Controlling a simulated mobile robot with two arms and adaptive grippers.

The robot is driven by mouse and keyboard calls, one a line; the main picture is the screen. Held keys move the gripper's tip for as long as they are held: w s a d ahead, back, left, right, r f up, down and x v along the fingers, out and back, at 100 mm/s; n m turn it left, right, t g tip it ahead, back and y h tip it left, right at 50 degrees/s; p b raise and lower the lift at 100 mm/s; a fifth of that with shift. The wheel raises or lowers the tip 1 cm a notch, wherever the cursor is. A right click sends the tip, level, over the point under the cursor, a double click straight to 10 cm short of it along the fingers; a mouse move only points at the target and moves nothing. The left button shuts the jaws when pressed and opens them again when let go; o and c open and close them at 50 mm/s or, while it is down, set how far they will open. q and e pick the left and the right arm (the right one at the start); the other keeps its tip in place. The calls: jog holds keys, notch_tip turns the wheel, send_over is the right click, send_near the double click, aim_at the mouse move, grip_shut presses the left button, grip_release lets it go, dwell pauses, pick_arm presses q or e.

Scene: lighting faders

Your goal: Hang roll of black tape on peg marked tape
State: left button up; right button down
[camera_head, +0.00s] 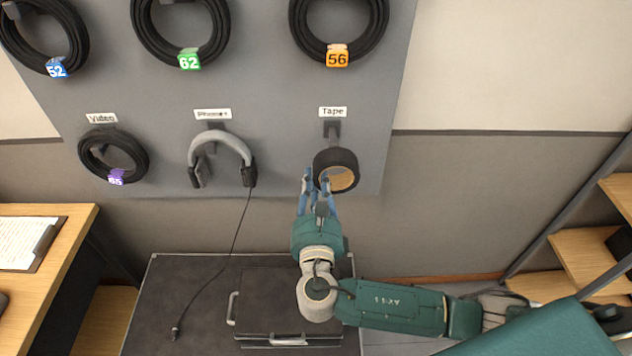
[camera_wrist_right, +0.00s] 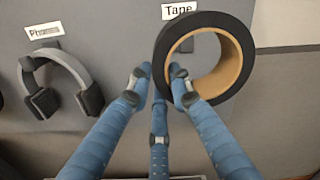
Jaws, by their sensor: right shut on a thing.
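The roll of black tape (camera_head: 336,158) has a tan core and is held up in front of the grey board. My right gripper (camera_head: 314,180) is shut on the roll's left rim, with one finger outside and one inside the hole. The right wrist view shows this grip (camera_wrist_right: 160,76) and the roll (camera_wrist_right: 232,27) close up. The peg (camera_head: 333,130) under the white "Tape" label (camera_head: 333,112) shows just above the roll. My left gripper is out of view.
Grey headphones (camera_head: 220,139) hang left of the roll, their cord trailing onto a dark case (camera_head: 195,290) below. Coiled black cables (camera_head: 113,136) hang at the left and along the top. Wooden shelves (camera_head: 585,242) stand at the right. The board right of the roll is bare.

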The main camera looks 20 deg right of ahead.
jog(key=x, duration=0.1)
jog(key=b+x, duration=0.1)
jog(key=shift+w+d+f, duration=0.15)
jog(key=shift+w+f, duration=0.15)
jog(key=shift+w, duration=0.05)
jog(key=b+x, duration=0.2)
jog(key=x, duration=0.1)
jog(key=b+x, duration=0.2)
jog(key=x, duration=0.1)
jog(key=b+x, duration=0.2)
jog(key=x, duration=0.1)
jog(key=shift+w+d+f, duration=0.1)
jog(key=shift+w+f, duration=0.05)
jog(key=shift+f, duration=0.1)
jog(key=shift+w+f+b, duration=0.1)
jog(key=shift+f+b, duration=0.35)
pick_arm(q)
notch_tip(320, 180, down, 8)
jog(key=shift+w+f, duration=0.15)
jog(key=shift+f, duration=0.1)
pick_arm(e)
jog(key=shift+f, duration=0.4)
